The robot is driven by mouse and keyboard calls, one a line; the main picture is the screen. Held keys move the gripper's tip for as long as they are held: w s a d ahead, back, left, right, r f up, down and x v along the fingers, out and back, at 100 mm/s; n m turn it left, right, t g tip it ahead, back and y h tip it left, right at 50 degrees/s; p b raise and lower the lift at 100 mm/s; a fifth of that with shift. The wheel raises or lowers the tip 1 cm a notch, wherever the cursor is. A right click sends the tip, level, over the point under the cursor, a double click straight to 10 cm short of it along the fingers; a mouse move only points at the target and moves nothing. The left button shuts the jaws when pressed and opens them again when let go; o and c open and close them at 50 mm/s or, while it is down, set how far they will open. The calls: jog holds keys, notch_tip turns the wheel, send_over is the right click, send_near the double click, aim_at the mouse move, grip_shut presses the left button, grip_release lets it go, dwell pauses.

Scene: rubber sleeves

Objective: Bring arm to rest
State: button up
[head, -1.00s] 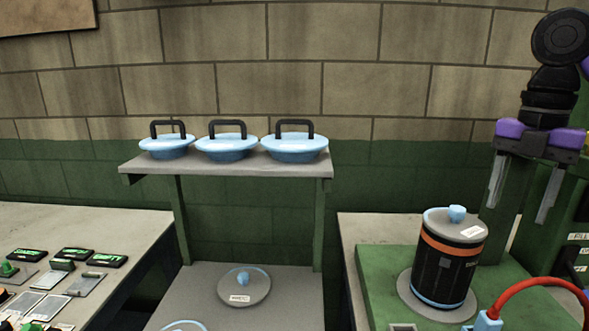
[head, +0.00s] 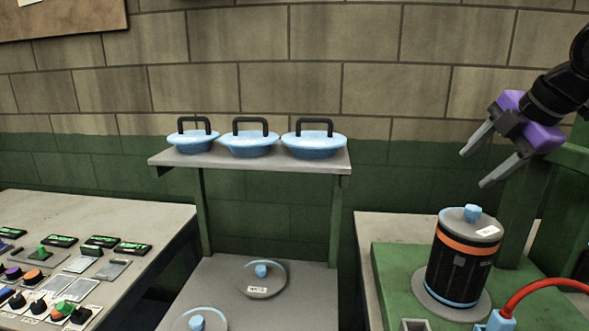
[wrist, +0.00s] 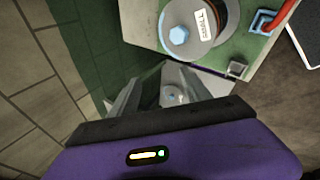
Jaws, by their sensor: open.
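My gripper (head: 475,168) is open and empty, in the air at the upper right of the head view. Its two grey fingers point down and to the left, above and behind the black canister (head: 459,262) with an orange band. The canister stands upright on a green base, with a grey lid and blue knob on top. In the wrist view my gripper (wrist: 162,78) shows its fingers apart with nothing held between them. The canister's lid (wrist: 190,28) shows beyond them at the top, and a round grey lid (wrist: 172,98) is seen far off between the fingers.
A shelf (head: 250,161) bears three blue lids with black handles. Two grey discs with blue knobs, one of them this round lid (head: 262,279), lie on the table below. A red hose (head: 540,288) curves beside the canister. A control panel (head: 70,265) fills the left bench.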

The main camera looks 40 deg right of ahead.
jog(key=w+a+r+m+t+h, duration=0.1)
jog(key=w+a+r+m+t, duration=0.3)
jog(key=w+t, duration=0.4)
jog(key=w+a+r+m+t+h, duration=0.1)
jog(key=w+a+r+m+t, duration=0.1)
jog(key=w+r+m+t, duration=0.5)
jog(key=s+a+f+m+g+h, duration=0.1)
jog(key=s+a+f+m+h, duration=0.2)
jog(key=a+f, duration=0.45)
jog(key=a+f+m+g+h, duration=0.15)
jog(key=a+f+m, duration=0.25)
jog(key=f, duration=0.7)
jog(key=s+a+f+m+h, duration=0.2)
jog(key=a+f+m+h, duration=0.15)
jog(key=a+f, duration=0.4)
jog(key=s+a+f+n+g+y, duration=0.4)
jog(key=s+a+f+n+y, duration=0.5)
jog(key=s+a+f+y, duration=0.4)
jog(key=s+a+f, duration=0.5)
jog(key=s+f, duration=0.1)
jog(key=s, duration=0.1)
jog(key=shift+s+a+f+n, duration=0.25)
jog(key=shift+n, duration=0.1)
